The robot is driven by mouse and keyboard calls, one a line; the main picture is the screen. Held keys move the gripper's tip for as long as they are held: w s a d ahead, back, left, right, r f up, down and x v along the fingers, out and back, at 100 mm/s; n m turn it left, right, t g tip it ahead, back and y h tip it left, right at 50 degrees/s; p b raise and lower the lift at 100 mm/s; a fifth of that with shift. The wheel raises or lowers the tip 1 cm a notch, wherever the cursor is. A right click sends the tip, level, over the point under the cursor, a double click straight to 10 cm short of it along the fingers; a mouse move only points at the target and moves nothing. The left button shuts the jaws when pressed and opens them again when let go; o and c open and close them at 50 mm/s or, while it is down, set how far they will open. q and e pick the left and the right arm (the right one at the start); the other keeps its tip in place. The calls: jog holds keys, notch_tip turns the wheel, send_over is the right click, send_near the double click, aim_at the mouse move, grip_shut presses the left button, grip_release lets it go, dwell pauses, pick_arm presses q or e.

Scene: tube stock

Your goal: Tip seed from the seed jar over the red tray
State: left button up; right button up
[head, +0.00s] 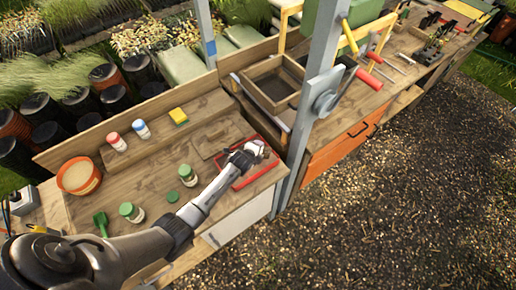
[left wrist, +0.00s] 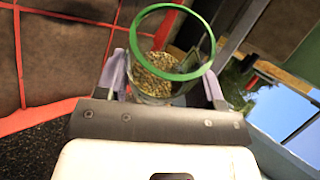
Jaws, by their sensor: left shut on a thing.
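The red tray (head: 238,188) lies on the bench near its right end, by the metal post. Its red rim and dark cells also show at the left of the left wrist view (left wrist: 45,114). My left gripper (head: 250,153) is over the tray, shut on the seed jar. In the left wrist view the clear jar with a green rim (left wrist: 207,72) sits between the two fingers (left wrist: 163,85). Its mouth is open and tan seed lies inside, with no seed seen leaving it. How far the jar leans is hard to tell. My right gripper is not in view.
Two green-lidded jars (head: 187,175) (head: 132,212), a green lid (head: 173,197) and a green scoop (head: 101,222) are on the bench left of the tray. A metal post (head: 302,125) rises right of the tray.

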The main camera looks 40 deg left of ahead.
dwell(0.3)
pick_arm(q)
jog(key=shift+n+h, duration=0.3)
jog(key=shift+h, duration=0.1)
jog(key=shift+n+t, duration=0.3)
jog(key=shift+t, duration=0.2)
jog(key=shift+r, duration=0.1)
jog(key=shift+r+g+p, duration=0.15)
jog(key=shift+g+p, duration=0.15)
jog(key=shift+p, duration=0.1)
jog(key=shift+f+m+y, duration=0.2)
jog(key=shift+m+y, duration=0.2)
jog(key=shift+m, duration=0.2)
jog(key=shift+p, duration=0.3)
